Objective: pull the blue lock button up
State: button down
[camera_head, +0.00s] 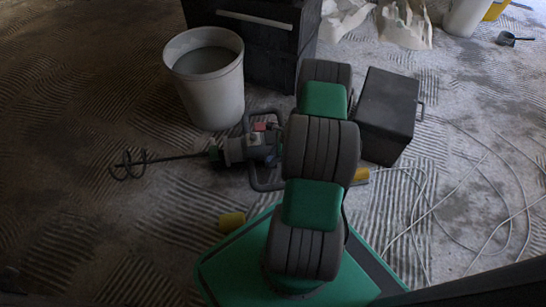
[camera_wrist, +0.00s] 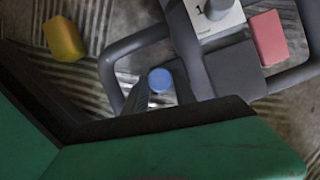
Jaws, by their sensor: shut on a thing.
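The blue lock button (camera_wrist: 160,80) shows as a small round knob in the wrist view, beside the grey tubular handle (camera_wrist: 135,42) of the mixer. My gripper (camera_wrist: 160,90) has its dark fingers on either side of the button and is shut on it. The mixer (camera_head: 238,149) lies on the floor in the head view, its stirring rod pointing left. A red part (camera_wrist: 269,37) sits on the mixer, right of the button in the wrist view.
A grey bucket (camera_head: 207,88) stands behind the mixer, beside a large black box (camera_head: 262,50). A smaller dark case (camera_head: 388,108) stands to the right. Pale cable (camera_head: 425,205) loops over the right floor. A yellow block (camera_wrist: 64,38) lies nearby. The left floor is clear.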

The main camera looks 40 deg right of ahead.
notch_tip(320, 180, up, 2)
jog(key=shift+s+r+p, duration=0.1)
jog(key=shift+r+p, duration=0.05)
jog(key=shift+p, duration=1)
jog(key=c, duration=1)
grip_release()
jog(key=p+v, duration=0.3)
jog(key=v, duration=0.4)
jog(key=shift+r, duration=0.2)
jog(key=shift+d+r, duration=0.1)
jog(key=shift+d, duration=0.05)
